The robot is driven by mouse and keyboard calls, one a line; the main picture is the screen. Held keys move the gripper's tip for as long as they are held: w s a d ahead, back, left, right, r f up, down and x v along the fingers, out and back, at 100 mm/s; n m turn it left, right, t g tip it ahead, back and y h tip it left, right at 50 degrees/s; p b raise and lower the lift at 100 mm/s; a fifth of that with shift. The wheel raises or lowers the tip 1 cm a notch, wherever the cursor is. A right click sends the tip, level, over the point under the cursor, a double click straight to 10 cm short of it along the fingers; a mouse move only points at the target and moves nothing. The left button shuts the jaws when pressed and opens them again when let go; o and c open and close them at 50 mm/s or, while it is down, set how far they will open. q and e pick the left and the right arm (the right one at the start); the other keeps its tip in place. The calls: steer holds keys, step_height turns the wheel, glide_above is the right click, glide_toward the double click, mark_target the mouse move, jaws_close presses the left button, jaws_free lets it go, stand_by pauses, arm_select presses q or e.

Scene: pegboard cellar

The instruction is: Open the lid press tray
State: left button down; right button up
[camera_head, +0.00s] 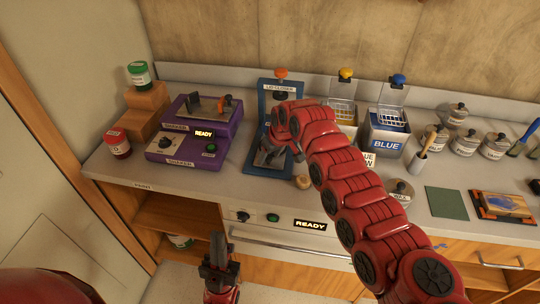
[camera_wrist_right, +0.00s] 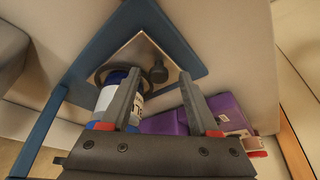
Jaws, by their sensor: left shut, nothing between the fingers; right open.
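The lid press, a blue frame labelled as a lid closer (camera_head: 281,88) with an orange knob on top, stands at the back of the counter in the head view. My right arm covers much of it. A blue jar with a white label (camera_wrist_right: 106,98) stands by the tray, partly behind a finger. My right gripper (camera_wrist_right: 160,78) is open, its fingertips close to the knob; it also shows in the head view (camera_head: 270,153). My left gripper (camera_head: 217,243) is shut and empty, low before the counter.
A purple shaker (camera_head: 170,148) stands left of the press, with red-lidded (camera_head: 117,143) and green-lidded (camera_head: 139,75) jars nearby. Yellow and blue (camera_head: 387,135) dispensers, several lidded tins and a green mat (camera_head: 445,202) are to the right. A READY panel (camera_head: 310,224) is on the counter front.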

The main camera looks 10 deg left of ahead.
steer(key=b+v, duration=0.3)
steer(key=v, duration=1.4)
steer(key=shift+r+b, duration=0.2)
steer(key=shift+b, duration=0.1)
steer(key=shift+s+f, duration=0.1)
steer(key=shift+s, duration=0.05)
